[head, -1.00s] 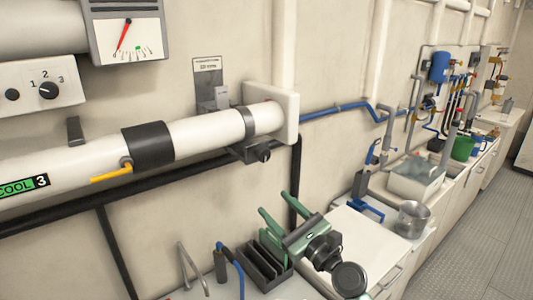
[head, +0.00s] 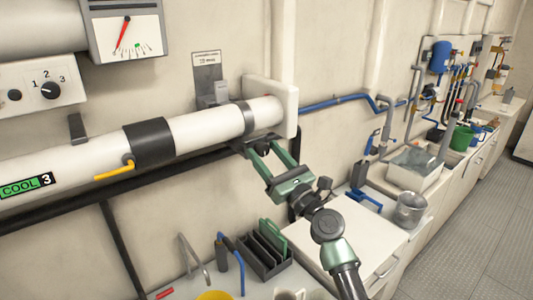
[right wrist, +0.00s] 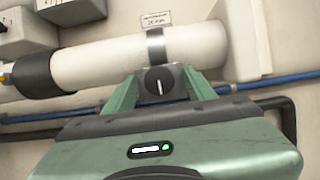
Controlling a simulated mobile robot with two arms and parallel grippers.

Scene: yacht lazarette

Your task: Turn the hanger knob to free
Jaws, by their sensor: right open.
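The hanger knob (right wrist: 153,86) is round and black with a white pointer line that stands about upright in the right wrist view. It sits under the clamp band (right wrist: 156,47) of the white pipe (head: 205,127). My right gripper (head: 267,149) is open below the pipe's right end, pointing at the hanger. In the right wrist view its green fingers (right wrist: 160,84) stand on either side of the knob; I cannot tell whether they touch it. In the head view the fingers largely hide the knob. My left gripper is not in view.
A small placard (head: 206,59) is on the wall above the hanger. A yellow lever (head: 114,171) hangs under the pipe further left. A black rack (head: 264,254) stands on the counter below. A blue pipe (head: 335,103) runs along the wall to the right.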

